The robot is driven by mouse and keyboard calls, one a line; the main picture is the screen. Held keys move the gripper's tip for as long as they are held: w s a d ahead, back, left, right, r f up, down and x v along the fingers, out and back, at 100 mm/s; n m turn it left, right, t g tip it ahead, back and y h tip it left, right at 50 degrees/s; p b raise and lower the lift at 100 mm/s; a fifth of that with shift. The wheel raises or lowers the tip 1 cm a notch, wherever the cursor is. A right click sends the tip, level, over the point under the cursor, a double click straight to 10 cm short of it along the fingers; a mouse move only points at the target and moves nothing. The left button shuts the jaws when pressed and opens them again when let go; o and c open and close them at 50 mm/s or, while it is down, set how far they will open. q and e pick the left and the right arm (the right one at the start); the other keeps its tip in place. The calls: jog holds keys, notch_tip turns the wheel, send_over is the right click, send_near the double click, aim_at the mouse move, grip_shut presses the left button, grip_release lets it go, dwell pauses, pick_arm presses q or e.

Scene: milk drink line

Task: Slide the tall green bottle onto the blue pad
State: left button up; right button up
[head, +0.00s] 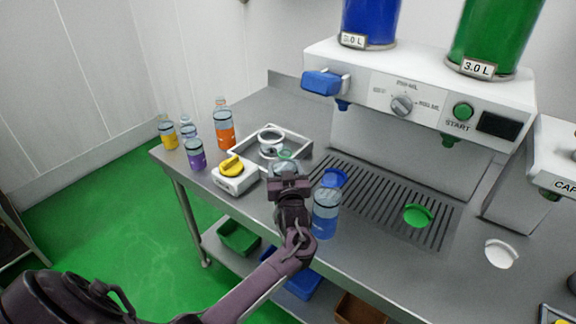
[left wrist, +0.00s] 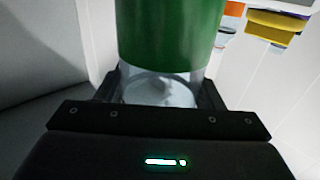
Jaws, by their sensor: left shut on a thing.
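The tall green bottle shows its wide green band (left wrist: 170,32) and clear lower part in the left wrist view, between the two fingers. In the head view only its pale greenish top (head: 286,157) shows; my gripper hides the rest. My left gripper (head: 289,185) is shut on this bottle, at the front left end of the drip grate. The blue pad (head: 334,177) lies on the grate just right of the gripper, partly hidden by a blue-labelled bottle (head: 326,214). My right gripper is not in view.
A green pad (head: 418,215) lies farther right on the grate (head: 376,205). A white box with a yellow knob (head: 231,166) and a tray (head: 300,146) stand left of the gripper. Several bottles stand at the table's left end, including an orange one (head: 224,134).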

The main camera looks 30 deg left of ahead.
pick_arm(q)
jog(key=shift+s+a, duration=0.1)
jog(key=shift+s, duration=0.1)
jog(key=o, duration=1)
jog(key=shift+o, duration=0.2)
jog(key=shift+r, duration=0.1)
notch_tip(320, 180, up, 20)
jog(key=b, duration=0.3)
jog(key=p+v, duration=0.4)
jog(key=v, duration=0.3)
